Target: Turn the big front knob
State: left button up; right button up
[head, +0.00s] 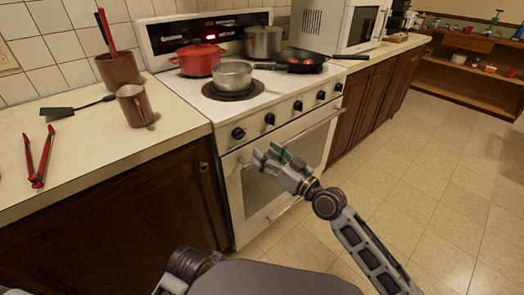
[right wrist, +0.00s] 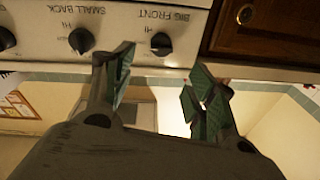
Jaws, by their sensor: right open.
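The big front knob (head: 238,133) is the black knob nearest the left end of the white stove's front panel. In the right wrist view, which is upside down, it (right wrist: 161,43) sits beside the "BIG FRONT" and "HI" lettering. My right gripper (head: 268,156) is open and empty, in front of the oven door, a little below and right of the knob in the head view. In the wrist view its two green-padded fingers (right wrist: 163,88) are spread, with the knob visible beyond the gap between them and apart from them. My left gripper is out of view.
The small back knob (right wrist: 81,40) is beside the big front knob, with more knobs along the panel. An oven handle (head: 285,150) runs below. A grey pot (head: 231,75), red pot (head: 198,60) and skillet (head: 303,57) stand on the stove. Tongs (head: 40,160) lie on the left counter.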

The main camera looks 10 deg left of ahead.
jog(key=shift+v, duration=0.75)
